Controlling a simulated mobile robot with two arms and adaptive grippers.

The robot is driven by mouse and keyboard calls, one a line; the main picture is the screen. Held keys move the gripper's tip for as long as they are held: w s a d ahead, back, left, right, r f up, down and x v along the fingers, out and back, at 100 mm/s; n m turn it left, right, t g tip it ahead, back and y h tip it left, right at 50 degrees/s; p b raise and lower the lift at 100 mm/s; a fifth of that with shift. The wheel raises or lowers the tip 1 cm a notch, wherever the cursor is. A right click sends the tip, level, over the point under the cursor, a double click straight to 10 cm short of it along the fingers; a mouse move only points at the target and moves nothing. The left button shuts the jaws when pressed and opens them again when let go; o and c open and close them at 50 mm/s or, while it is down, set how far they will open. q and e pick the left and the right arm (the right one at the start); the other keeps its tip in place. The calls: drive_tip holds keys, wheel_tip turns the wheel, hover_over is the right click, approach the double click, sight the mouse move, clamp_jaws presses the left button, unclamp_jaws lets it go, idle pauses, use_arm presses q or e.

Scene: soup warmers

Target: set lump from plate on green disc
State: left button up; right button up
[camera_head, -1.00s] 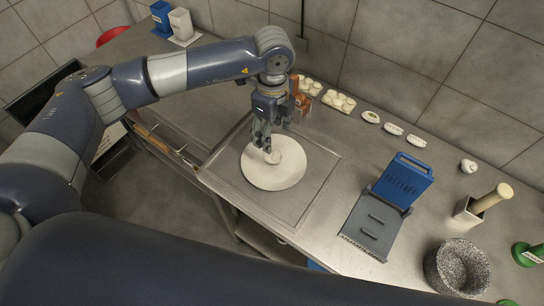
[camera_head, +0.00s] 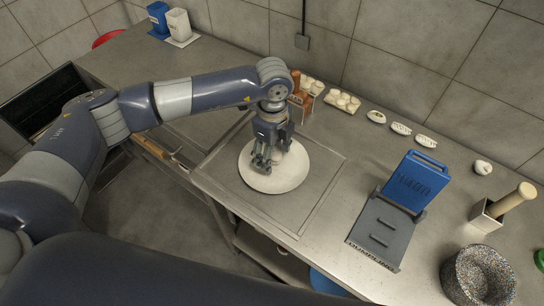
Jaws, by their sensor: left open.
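The white round plate (camera_head: 288,180) lies on the steel counter inside a marked square. My left gripper (camera_head: 267,163) points down over the plate's upper left part, its fingers open and low to the surface. A pale lump (camera_head: 277,156) shows only in part at the fingers; the gripper hides most of it, and I cannot tell whether they touch it. A bit of green (camera_head: 540,259), possibly the green disc, is cut off by the right edge. My right gripper is not in view.
A blue and grey stand (camera_head: 378,232) is right of the plate. A speckled pot (camera_head: 479,277) and a holder with a pestle-like rod (camera_head: 487,215) stand farther right. Small trays of pale pieces (camera_head: 342,101) line the wall. Counter between plate and stand is clear.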

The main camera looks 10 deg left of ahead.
use_arm(q)
drive_tip(key=c, duration=1.2)
drive_tip(key=shift+r+p, duration=0.55)
drive_tip(key=shift+r, duration=0.35)
drive_tip(key=shift+r+p, duration=0.9)
drive_tip(key=shift+r, duration=0.7)
